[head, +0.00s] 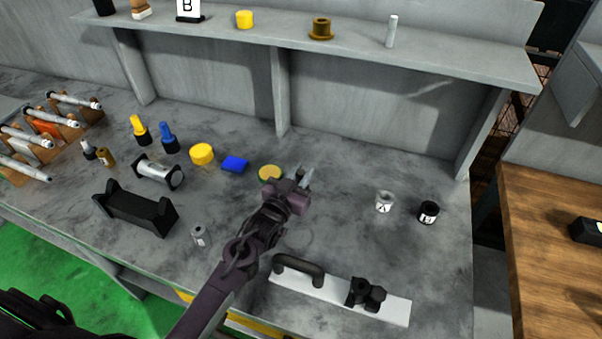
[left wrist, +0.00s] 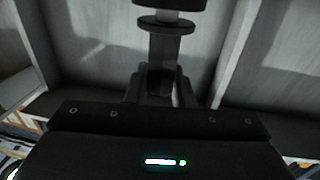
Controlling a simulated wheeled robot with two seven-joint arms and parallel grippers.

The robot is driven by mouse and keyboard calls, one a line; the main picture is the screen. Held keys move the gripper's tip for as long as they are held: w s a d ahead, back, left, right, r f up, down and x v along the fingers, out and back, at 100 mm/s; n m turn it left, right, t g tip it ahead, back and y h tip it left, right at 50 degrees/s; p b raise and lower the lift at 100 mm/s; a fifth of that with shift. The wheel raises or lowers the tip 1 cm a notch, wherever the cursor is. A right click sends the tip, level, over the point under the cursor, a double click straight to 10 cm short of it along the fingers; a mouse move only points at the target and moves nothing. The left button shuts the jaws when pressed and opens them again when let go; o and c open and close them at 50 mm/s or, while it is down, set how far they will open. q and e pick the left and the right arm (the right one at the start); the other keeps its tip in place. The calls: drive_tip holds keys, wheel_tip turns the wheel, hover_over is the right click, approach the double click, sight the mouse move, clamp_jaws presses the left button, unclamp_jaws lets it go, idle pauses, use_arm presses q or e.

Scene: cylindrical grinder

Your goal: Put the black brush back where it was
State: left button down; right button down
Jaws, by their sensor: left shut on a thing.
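My left gripper (head: 301,186) is above the middle of the grey bench. It is shut on a small grey flanged piece (head: 309,177), whose flange and stem show dark in the left wrist view (left wrist: 165,45). The jaws hide its lower part, and I cannot tell whether it is the brush. No other thing shows clearly as a black brush. A black object (head: 587,230) lies on the wooden table at the right, cut by the picture edge. My right gripper is not in view.
A white plate (head: 335,292) with a black handle and knob lies at the front. Two labelled jars (head: 384,203) (head: 428,212) stand at the right. A black cradle (head: 136,210), yellow and blue items stand left. A shelf (head: 350,45) runs along the back.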

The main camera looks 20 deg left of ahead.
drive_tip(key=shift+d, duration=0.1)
use_arm(q)
drive_tip(key=shift+f+b, duration=0.3)
drive_tip(key=shift+f, duration=0.15)
drive_tip(key=c, duration=1.3)
unclamp_jaws()
drive_tip(key=shift+o, duration=0.2)
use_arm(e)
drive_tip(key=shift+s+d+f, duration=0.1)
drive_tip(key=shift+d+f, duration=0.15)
use_arm(q)
drive_tip(key=shift+r, duration=0.3)
drive_tip(key=s+a+p, duration=0.2)
drive_tip(key=s+p, duration=0.4)
drive_tip(key=s, duration=0.6)
drive_tip(key=shift+r+p, duration=0.15)
drive_tip(key=shift+p, duration=0.25)
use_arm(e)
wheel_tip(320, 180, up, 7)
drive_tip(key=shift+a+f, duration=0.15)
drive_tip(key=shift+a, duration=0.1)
